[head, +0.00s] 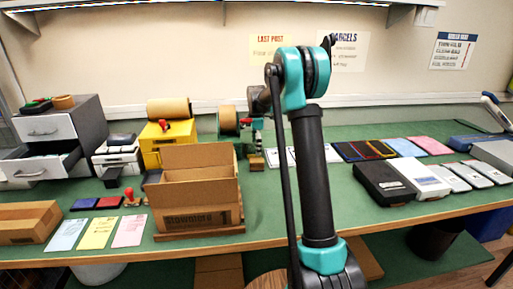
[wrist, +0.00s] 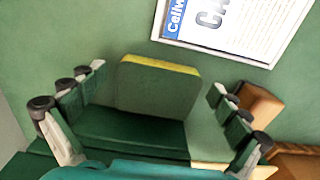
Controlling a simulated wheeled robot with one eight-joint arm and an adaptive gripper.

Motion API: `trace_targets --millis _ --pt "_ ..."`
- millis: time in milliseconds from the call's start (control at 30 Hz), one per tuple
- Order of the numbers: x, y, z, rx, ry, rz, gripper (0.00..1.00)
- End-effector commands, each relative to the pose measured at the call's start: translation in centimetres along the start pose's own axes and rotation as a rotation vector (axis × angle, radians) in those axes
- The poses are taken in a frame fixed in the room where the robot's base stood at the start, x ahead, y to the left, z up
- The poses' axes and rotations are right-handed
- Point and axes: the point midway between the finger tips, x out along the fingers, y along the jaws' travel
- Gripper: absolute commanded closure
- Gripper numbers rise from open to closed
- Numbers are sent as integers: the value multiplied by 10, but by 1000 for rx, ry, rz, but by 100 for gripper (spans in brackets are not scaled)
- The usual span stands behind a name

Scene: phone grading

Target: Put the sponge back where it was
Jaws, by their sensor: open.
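The sponge (wrist: 157,88), dark green with a yellow strip along its far edge, is in the middle of the wrist view. My gripper (wrist: 158,78) is open, with one finger on each side of the sponge and a visible gap between each finger and it. Dark green surfaces lie just below the sponge in the picture; whether they are part of it or something under it, I cannot tell. In the head view my arm blocks part of the bench, and I cannot make out the sponge there.
A framed printed sheet (wrist: 225,25) lies beyond the sponge, and a brown block (wrist: 260,105) is to the right of my gripper. In the head view an open cardboard box (head: 198,205) stands at the front, with a yellow unit (head: 166,142) behind it. Phones and boxes (head: 385,185) lie at right.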

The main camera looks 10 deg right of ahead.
Motion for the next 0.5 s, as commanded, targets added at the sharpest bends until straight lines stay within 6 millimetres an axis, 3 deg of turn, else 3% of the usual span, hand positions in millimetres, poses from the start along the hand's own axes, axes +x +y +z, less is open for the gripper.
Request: trace_targets --millis 167,500 --pt "-14 0 0 0 0 0 0" --pt "-81 0 0 0 0 0 0"
